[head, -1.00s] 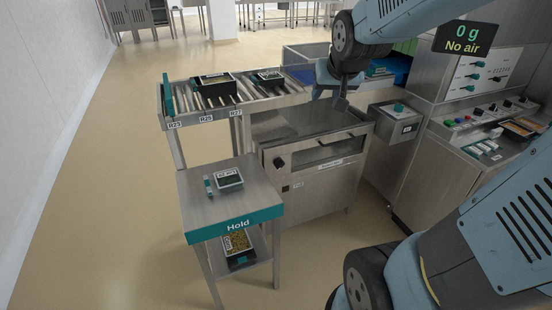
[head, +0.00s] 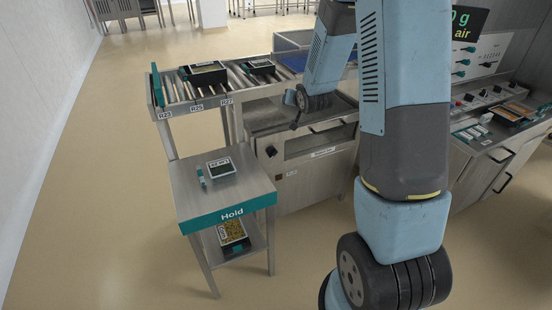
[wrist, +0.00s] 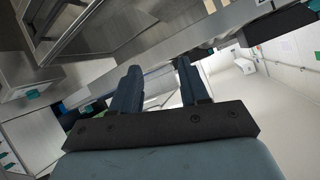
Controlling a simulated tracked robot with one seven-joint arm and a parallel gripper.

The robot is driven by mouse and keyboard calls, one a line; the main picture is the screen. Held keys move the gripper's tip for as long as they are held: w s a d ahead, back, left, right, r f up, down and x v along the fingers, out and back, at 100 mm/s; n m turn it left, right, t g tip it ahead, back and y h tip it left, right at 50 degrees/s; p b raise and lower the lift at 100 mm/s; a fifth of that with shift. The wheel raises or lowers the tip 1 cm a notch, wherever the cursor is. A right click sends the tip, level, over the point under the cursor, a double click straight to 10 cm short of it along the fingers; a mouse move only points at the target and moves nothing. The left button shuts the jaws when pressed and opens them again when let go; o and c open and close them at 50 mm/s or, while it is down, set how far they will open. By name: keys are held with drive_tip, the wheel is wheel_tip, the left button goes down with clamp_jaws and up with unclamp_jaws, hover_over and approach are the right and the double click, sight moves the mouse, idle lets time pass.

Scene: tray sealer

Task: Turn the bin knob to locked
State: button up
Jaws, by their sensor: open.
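I cannot make out the knob for certain in the wrist view.
The roller conveyor (head: 172,97) holds black trays (head: 204,70). The Hold table (head: 187,205) stands in front and left of the bin, with a tray (head: 221,167) on top. A control desk (head: 480,135) is at right. Floor at left is clear.

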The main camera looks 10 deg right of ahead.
drive_tip(key=w+f+t, duration=0.1)
drive_tip(key=w+f, duration=0.2)
drive_tip(key=f, duration=0.6)
drive_tip(key=m+t+y, duration=0.3)
drive_tip(key=m+t, duration=0.1)
approach(275, 155)
drive_tip(key=w, duration=0.2)
drive_tip(key=w+a, duration=0.1)
drive_tip(key=w, duration=0.2)
drive_tip(key=w+a, duration=0.1)
drive_tip(key=w, duration=0.2)
drive_tip(key=shift+w+f, duration=0.1)
drive_tip(key=shift+f, duration=0.1)
drive_tip(key=shift+d, duration=0.1)
clamp_jaws()
